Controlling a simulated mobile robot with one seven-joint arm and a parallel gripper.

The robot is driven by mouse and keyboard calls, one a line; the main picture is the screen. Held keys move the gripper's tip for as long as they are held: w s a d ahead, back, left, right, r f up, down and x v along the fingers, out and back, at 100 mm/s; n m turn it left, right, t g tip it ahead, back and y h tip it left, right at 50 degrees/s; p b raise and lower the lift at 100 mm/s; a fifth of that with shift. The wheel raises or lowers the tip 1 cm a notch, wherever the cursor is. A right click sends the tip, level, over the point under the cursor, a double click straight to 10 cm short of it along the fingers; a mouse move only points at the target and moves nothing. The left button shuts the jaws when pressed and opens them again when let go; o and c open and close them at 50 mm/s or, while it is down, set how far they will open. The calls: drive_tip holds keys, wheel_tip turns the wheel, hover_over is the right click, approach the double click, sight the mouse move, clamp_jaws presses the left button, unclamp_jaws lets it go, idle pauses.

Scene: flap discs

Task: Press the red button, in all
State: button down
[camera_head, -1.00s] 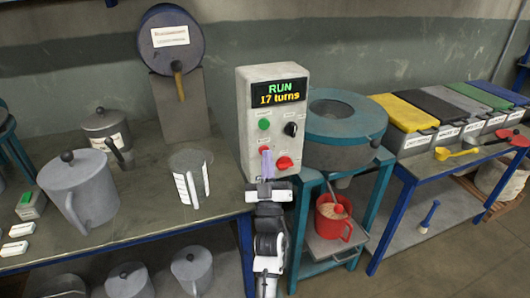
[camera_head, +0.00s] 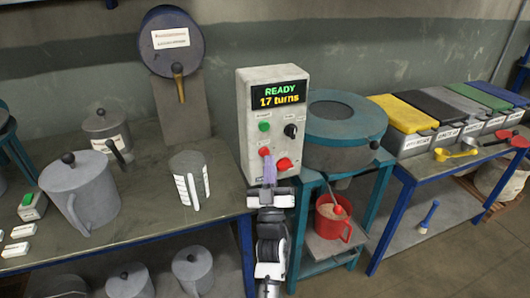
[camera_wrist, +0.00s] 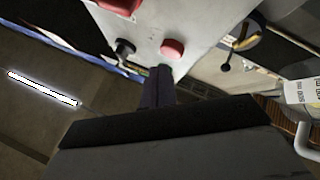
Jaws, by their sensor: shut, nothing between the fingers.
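The grey control box (camera_head: 245,120) stands at the table's right end; its display (camera_head: 279,94) reads "READY" with what looks like "17 turns". The small red button (camera_head: 265,152) is on its front, below a green button (camera_head: 264,127). A larger red knob (camera_head: 284,163) sits to its lower right. My gripper (camera_head: 269,168) is shut and empty, its tips just below the small red button, partly in front of the box. In the wrist view the shut fingers (camera_wrist: 157,85) point towards a round red button (camera_wrist: 172,47); contact cannot be told.
A black knob (camera_head: 290,131) is on the box's upper right. A teal round machine (camera_head: 345,120) stands close to its right, with a red jug (camera_head: 333,220) below. A measuring jug (camera_head: 188,178) and a lidded grey jug (camera_head: 80,190) stand to the left.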

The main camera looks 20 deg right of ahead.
drive_tip(key=s+p, duration=0.1)
drive_tip(key=s, duration=0.4)
drive_tip(key=shift+d+p, duration=0.1)
drive_tip(key=shift+p, duration=0.3)
idle(0.7)
